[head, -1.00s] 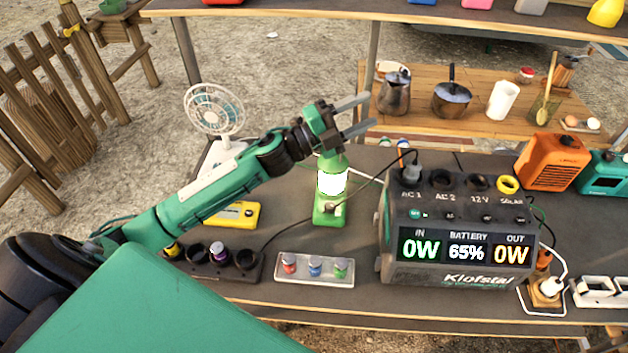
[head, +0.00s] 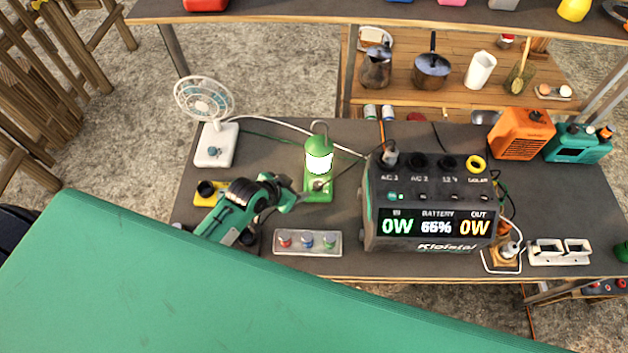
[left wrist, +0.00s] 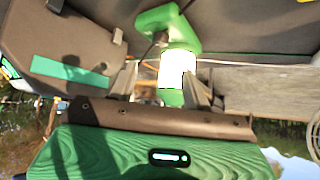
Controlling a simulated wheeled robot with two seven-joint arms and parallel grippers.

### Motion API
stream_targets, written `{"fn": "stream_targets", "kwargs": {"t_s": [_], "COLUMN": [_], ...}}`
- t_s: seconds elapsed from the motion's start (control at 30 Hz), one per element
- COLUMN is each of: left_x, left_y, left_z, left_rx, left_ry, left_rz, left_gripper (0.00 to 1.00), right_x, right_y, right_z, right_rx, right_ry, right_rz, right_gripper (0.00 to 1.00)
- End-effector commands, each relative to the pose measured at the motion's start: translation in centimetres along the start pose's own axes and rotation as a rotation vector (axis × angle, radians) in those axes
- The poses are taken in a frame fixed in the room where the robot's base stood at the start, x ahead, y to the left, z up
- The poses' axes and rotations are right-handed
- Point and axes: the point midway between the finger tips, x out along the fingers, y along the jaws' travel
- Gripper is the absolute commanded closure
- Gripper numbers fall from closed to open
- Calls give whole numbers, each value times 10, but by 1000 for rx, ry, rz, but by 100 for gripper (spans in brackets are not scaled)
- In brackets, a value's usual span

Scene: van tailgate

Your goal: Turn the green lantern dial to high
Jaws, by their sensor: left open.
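The green lantern (head: 317,147) stands upright on the dark table, its white lamp lit. Its dial (head: 318,185) is a small knob on the front of the green base; the setting is too small to read. My left gripper (head: 297,193) is low, just left of the lantern's base, close to the dial. In the left wrist view its two fingers are apart with the glowing lantern (left wrist: 178,68) showing beyond and between them. They appear empty; contact with the dial cannot be told. My right gripper is not in view.
The grey power station (head: 430,245) stands right of the lantern, and a tray of coloured knobs (head: 308,250) lies in front. A white fan (head: 215,145) is at the left. Cables run behind the lantern. An overhead shelf (head: 300,12) spans the back.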

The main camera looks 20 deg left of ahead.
Motion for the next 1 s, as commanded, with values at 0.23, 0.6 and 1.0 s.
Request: {"fn": "stream_targets", "kwargs": {"t_s": [0.23,0.6,1.0], "left_x": [39,93,121], "left_y": [0,0,0], "left_z": [-2,-2,-2], "left_rx": [0,1,3], "left_ry": [1,1,2], "left_rz": [0,-1,-2], "left_gripper": [50,50,50], "right_x": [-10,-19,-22], "right_y": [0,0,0], "right_z": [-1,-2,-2], "right_rx": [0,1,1], "right_ry": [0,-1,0], "right_rz": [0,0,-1], "right_gripper": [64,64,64]}}
